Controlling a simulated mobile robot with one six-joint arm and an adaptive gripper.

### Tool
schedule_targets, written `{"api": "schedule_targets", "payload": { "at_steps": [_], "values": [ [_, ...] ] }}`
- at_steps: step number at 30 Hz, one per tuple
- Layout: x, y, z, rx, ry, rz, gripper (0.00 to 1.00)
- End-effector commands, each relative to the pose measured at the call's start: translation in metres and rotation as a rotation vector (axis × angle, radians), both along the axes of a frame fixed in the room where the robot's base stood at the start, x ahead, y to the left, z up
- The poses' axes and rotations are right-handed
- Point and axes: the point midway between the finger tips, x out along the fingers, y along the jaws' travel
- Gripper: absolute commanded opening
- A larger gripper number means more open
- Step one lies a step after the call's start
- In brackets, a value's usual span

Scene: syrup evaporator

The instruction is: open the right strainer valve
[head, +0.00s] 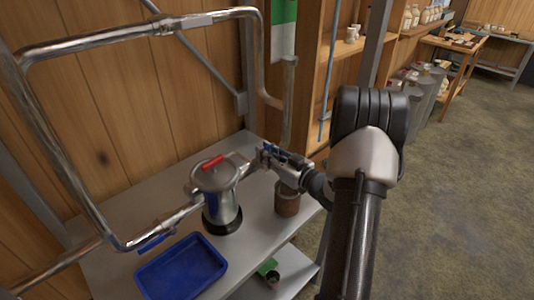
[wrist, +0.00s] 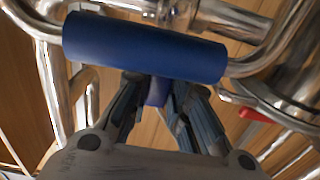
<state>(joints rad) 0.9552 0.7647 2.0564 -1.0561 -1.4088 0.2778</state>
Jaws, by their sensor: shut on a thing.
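The steel strainer (head: 222,205), a pot with a red lever (head: 212,161) on its lid, stands on the grey bench in the head view. My gripper (head: 266,153) is at the pipe just right of it, at the right valve. In the wrist view the valve's blue handle (wrist: 145,48) lies crosswise ahead of my gripper (wrist: 158,88). A narrow blue part (wrist: 157,92) below it sits between the two fingers, which are shut on it. The left valve's blue handle (head: 155,243) lies along the pipe at the strainer's other side. My fingers partly hide the right valve in the head view.
A blue tray (head: 182,270) lies at the bench's front. A brown canister (head: 287,200) stands below my gripper. Steel pipe (head: 130,42) loops above and left of the bench. Wooden shelves (head: 342,50) stand behind. The floor (head: 465,190) at right is clear.

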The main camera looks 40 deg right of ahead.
Motion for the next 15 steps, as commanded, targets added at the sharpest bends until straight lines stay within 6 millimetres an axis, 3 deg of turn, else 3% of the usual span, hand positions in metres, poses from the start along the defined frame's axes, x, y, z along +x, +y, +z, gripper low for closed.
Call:
{"api": "schedule_targets", "payload": {
  "at_steps": [5, 15],
  "values": [
    [-0.0001, 0.0001, -0.0001, 0.0, 0.0, 0.0, 0.0],
    [-0.0001, 0.0001, -0.0001, 0.0, 0.0, 0.0, 0.0]
  ]
}}
